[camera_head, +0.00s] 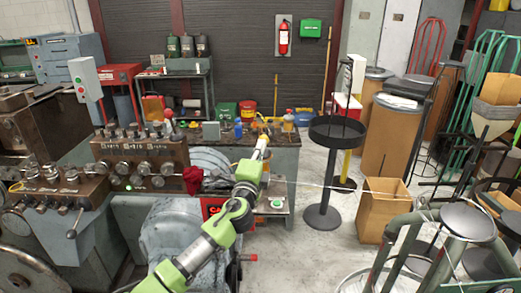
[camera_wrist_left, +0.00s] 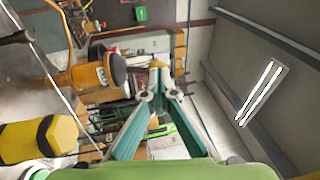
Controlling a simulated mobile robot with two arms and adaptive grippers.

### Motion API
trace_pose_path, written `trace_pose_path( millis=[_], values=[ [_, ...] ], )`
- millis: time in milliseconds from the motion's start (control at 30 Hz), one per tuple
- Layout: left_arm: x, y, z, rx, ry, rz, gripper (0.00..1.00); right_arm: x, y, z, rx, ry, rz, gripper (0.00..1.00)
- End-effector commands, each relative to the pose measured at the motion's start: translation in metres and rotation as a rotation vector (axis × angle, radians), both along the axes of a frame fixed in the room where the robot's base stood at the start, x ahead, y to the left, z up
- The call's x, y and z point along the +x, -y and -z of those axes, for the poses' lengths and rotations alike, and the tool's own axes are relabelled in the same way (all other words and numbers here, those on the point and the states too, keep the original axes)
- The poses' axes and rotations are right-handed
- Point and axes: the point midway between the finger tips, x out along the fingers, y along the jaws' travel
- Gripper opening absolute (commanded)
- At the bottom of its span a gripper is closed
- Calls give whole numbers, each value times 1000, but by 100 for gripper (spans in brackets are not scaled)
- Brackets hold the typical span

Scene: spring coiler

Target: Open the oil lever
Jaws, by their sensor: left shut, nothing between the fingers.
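I cannot make out for sure which part is the oil lever. The coiling machine (camera_head: 135,158) stands at the left in the head view, a dark brown block with several round knobs on its front and top. A lever with a dark knob (camera_head: 72,233) sticks out low on its left part. My left arm comes in from the bottom. My left gripper (camera_head: 264,135) is at the bench behind the machine, its fingers small and hard to see there. In the left wrist view its teal fingers (camera_wrist_left: 158,65) meet at the tips, with nothing between them. My right gripper is not in view.
A workbench (camera_head: 285,140) with bottles and small items lies beyond my left gripper. A black round tray on a stand (camera_head: 337,131) and a cardboard box (camera_head: 382,211) stand to the right. A thin wire runs across towards the right. Some floor is clear around the stand.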

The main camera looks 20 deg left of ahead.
Motion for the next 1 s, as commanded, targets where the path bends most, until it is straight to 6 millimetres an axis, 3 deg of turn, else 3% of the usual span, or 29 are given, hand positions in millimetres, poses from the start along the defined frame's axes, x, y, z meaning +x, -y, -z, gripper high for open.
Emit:
trace_pose_path(
  millis=[467, 1000],
  values=[
    [9, -3, -11, -2, 4, -1, 0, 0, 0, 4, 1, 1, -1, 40],
    [40, -12, -27, 0, 3, -2, 0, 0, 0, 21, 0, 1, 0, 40]
  ],
)
